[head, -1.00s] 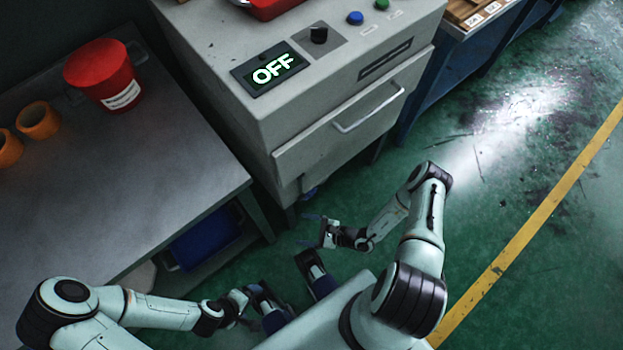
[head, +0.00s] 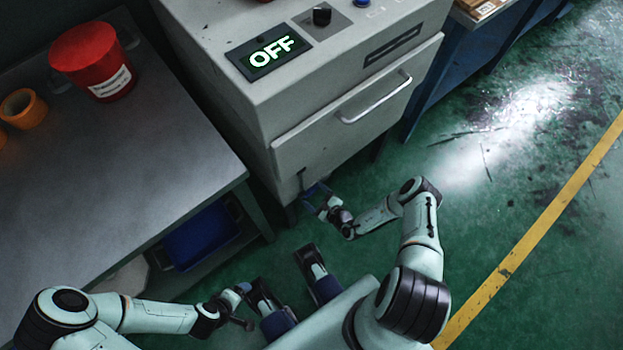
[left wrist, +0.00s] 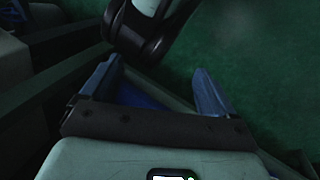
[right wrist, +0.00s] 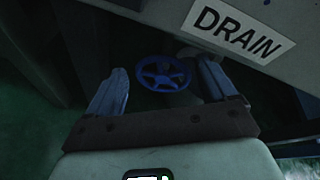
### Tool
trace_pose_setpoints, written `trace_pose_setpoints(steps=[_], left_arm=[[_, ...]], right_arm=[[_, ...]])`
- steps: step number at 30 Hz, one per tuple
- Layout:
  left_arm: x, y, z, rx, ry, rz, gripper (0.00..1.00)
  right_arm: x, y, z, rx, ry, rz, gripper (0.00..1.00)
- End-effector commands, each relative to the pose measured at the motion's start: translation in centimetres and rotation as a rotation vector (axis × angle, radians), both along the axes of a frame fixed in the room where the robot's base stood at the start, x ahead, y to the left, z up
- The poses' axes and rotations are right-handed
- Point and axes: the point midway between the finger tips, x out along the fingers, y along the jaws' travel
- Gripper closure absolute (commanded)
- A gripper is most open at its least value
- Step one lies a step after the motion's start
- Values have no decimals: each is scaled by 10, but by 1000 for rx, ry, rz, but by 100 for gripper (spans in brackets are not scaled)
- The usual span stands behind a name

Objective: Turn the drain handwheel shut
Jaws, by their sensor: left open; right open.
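The drain handwheel (right wrist: 163,74) is a blue spoked wheel under the machine. In the right wrist view it lies between and just beyond the open fingertips of my right gripper (right wrist: 162,82), below a white DRAIN label (right wrist: 238,32). I cannot tell whether the fingers touch its rim. In the head view my right gripper (head: 316,198) is at the machine's lower front corner, and the wheel is hard to make out there. My left gripper (head: 246,305) is low near my base, open and empty; its fingers also show in the left wrist view (left wrist: 158,90).
The grey machine (head: 300,150) has a panel reading OFF (head: 271,54) and a drawer handle (head: 376,100). Green floor to the right is open.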

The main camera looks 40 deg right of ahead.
Motion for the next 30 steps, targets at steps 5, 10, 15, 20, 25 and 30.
trace_pose_setpoints(steps=[5,10,15,20,25,30], left_arm=[[8,4,-7,10,-21,9,12],[10,5,-7,12,-26,11,12],[10,5,-7,12,-26,11,12],[10,5,-7,11,-25,11,12],[10,5,-7,12,-26,11,12],[13,6,-10,16,-33,14,12]], right_arm=[[14,2,-6,0,1,0,15],[16,2,-6,1,1,0,15],[16,2,-5,1,1,0,22],[16,2,-6,0,1,0,54],[16,1,-6,10,1,0,53],[16,0,-5,62,4,1,53]])
